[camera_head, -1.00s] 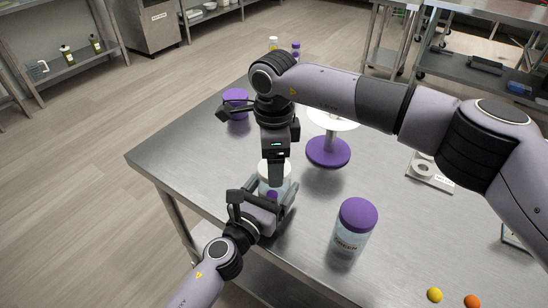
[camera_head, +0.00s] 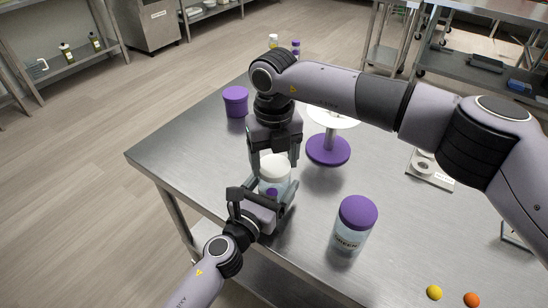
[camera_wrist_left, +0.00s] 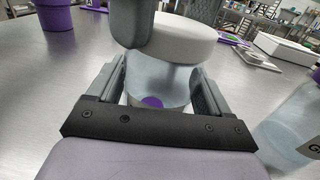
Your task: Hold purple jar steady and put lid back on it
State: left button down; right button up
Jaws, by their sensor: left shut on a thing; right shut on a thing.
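The jar (camera_head: 272,190) is clear, with a purple spot inside. It stands near the table's front left edge, and the left wrist view shows its body (camera_wrist_left: 160,82) between my left fingers. My left gripper (camera_head: 266,195) is shut on the jar's sides. A white lid (camera_head: 274,167) is at the jar's top; it also shows in the left wrist view (camera_wrist_left: 185,40). My right gripper (camera_head: 275,155) comes from above and is shut on the lid, with one finger in front of it in the wrist view. Whether the lid is fully seated I cannot tell.
A jar with a purple lid (camera_head: 357,213) stands close on the right. A white-topped stand with a purple base (camera_head: 328,151) and a purple tub (camera_head: 236,102) are behind. Yellow (camera_head: 434,292) and orange (camera_head: 472,299) balls lie at the front right.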

jog(key=m, duration=2)
jog(key=shift+m, duration=0.3)
jog(key=m, duration=0.6)
jog(key=o, duration=1)
